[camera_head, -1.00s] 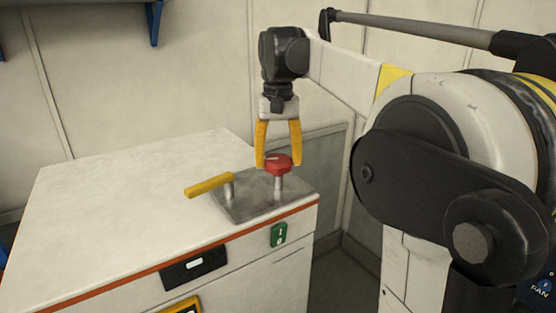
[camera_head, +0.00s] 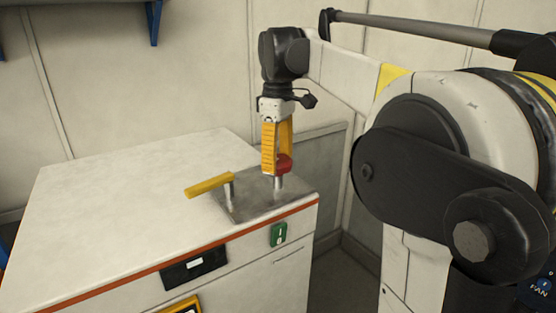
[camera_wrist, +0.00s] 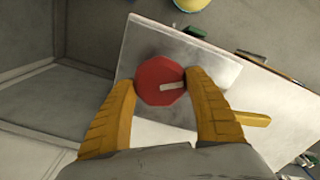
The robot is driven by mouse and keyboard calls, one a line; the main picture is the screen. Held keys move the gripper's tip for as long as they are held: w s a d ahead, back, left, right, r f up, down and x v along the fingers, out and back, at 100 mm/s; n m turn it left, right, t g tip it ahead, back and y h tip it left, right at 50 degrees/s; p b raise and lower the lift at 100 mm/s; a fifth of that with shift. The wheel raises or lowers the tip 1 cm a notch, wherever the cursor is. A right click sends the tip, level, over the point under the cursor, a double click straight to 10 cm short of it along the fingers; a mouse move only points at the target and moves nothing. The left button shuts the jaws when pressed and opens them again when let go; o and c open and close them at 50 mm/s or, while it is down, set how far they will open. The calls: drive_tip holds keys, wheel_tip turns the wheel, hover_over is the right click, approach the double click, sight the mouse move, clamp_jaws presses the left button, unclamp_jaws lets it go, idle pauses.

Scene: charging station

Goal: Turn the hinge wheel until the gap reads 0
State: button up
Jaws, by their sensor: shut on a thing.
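The hinge wheel is a red octagonal knob with a pale bar mark on top (camera_wrist: 158,78). It stands on a short metal post on a grey metal plate (camera_head: 243,204) at the cabinet's right corner, and its red edge shows in the head view (camera_head: 285,165). My gripper (camera_head: 276,165) points straight down with its yellow fingers on either side of the wheel. In the wrist view my gripper (camera_wrist: 161,92) is shut on it. In the head view the fingers hide much of the wheel. I see no readable gap number.
A yellow lever (camera_head: 209,185) on a metal post stands left of the wheel on the same plate. A green switch (camera_head: 278,234) and a dark display panel (camera_head: 195,268) are on the cabinet front. The white cabinet top (camera_head: 120,205) is clear to the left.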

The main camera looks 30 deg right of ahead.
sight(278, 158)
drive_tip(key=n, duration=0.3)
drive_tip(key=shift+n, duration=2.2)
drive_tip(key=o, duration=1.2)
drive_tip(key=shift+c, duration=0.2)
drive_tip(key=shift+r, duration=0.1)
wheel_tip(278, 158, up, 12)
